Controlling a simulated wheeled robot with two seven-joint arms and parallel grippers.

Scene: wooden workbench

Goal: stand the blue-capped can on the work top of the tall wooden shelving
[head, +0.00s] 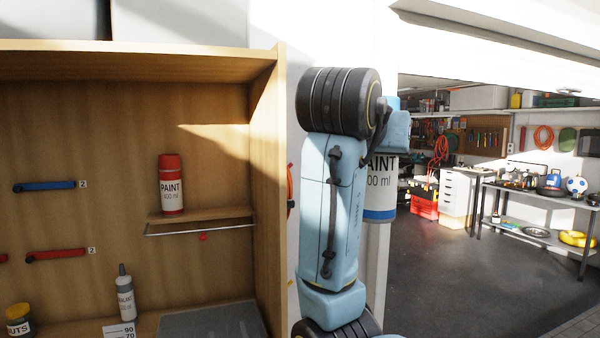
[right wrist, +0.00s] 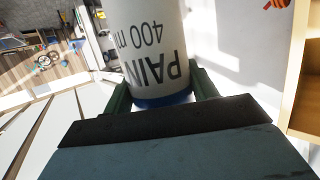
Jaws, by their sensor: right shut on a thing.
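The blue-capped can (head: 380,185) is a white paint can with a blue band at its base, upright in the head view beside my right arm. My right gripper (right wrist: 163,95) is shut on it near the cap, a finger on each side in the right wrist view, where the can (right wrist: 148,45) also shows. My forearm hides part of the can in the head view. The tall wooden shelving (head: 268,190) stands at the left. Its work top (head: 150,322) is at the bottom of the head view. The can is right of the shelving, outside it. My left gripper is not in view.
A red-capped paint can (head: 171,185) stands on a small shelf with a rail (head: 200,229). On the work top are a sealant bottle (head: 125,295), a nuts jar (head: 18,320), a number card (head: 119,331) and a grey mat (head: 212,322), which looks bare. The shelving's side panel faces my arm.

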